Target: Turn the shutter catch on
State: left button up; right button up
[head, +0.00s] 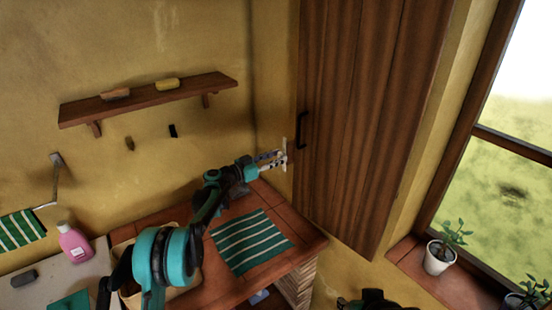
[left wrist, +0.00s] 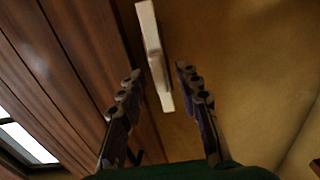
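The wooden shutter (head: 350,120) is a tall dark plank panel with a black pull handle (head: 301,131). The shutter catch (left wrist: 148,30) is a pale upright bar on the yellow wall beside the shutter's edge. In the head view, the catch (head: 284,146) is small and partly behind my fingers. My left gripper (head: 274,158) reaches to it from the left. In the left wrist view, my left gripper (left wrist: 158,80) is open, one finger on each side of the catch's lower part, with gaps visible. No right gripper fingers show.
Below my left arm is a brick-red counter (head: 310,246) with a green striped cloth (head: 250,242). A wall shelf (head: 150,98) hangs at the upper left. A pink bottle (head: 74,242) stands at left. A potted plant (head: 440,257) sits on the window sill at right.

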pick_arm(q)
grip_shut()
jog(key=shift+n, duration=0.3)
jog(key=n+b, duration=0.1)
jog(key=n, duration=0.1)
jog(key=shift+f+n, duration=0.15)
jog(key=shift+n, duration=0.25)
jog(key=n+b, duration=0.1)
jog(key=n, duration=0.2)
jog(key=shift+w+n+b, duration=0.1)
jog(key=shift+n+b, duration=0.2)
jog(key=n+b, duration=0.1)
jog(key=n, duration=0.4)
jog(key=n+b, duration=0.1)
jog(key=n, duration=0.4)
jog(key=shift+w+a+f+n, duration=0.1)
jog(key=shift+a+f+n, duration=0.05)
jog(key=shift+n, duration=0.25)
